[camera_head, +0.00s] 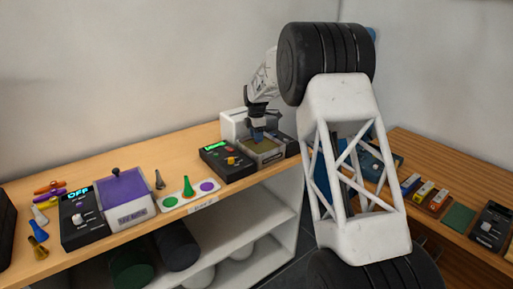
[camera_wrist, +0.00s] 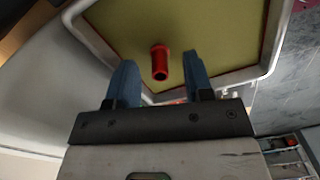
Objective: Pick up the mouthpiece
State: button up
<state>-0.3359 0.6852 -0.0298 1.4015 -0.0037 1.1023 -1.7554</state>
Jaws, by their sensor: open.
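A small red tubular piece (camera_wrist: 160,62), which looks like the mouthpiece, stands out against the olive-green floor of a pale-rimmed tray (camera_wrist: 275,45) in the wrist view. The open blue fingers of my gripper (camera_wrist: 159,66) show on either side of it, with clear gaps; I cannot tell how far above it they are. In the head view my gripper (camera_head: 258,136) points down over the same tray (camera_head: 262,153), and the red piece cannot be made out there.
A black box with a green display (camera_head: 227,160) stands just left of the tray, a white machine (camera_head: 235,124) behind it. Further left are a white plate with coloured spots (camera_head: 189,194), a purple-topped box (camera_head: 123,197) and several loose coloured pieces (camera_head: 48,197). A second wooden surface lies right.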

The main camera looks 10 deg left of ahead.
jog(key=shift+f, duration=0.95)
grip_shut()
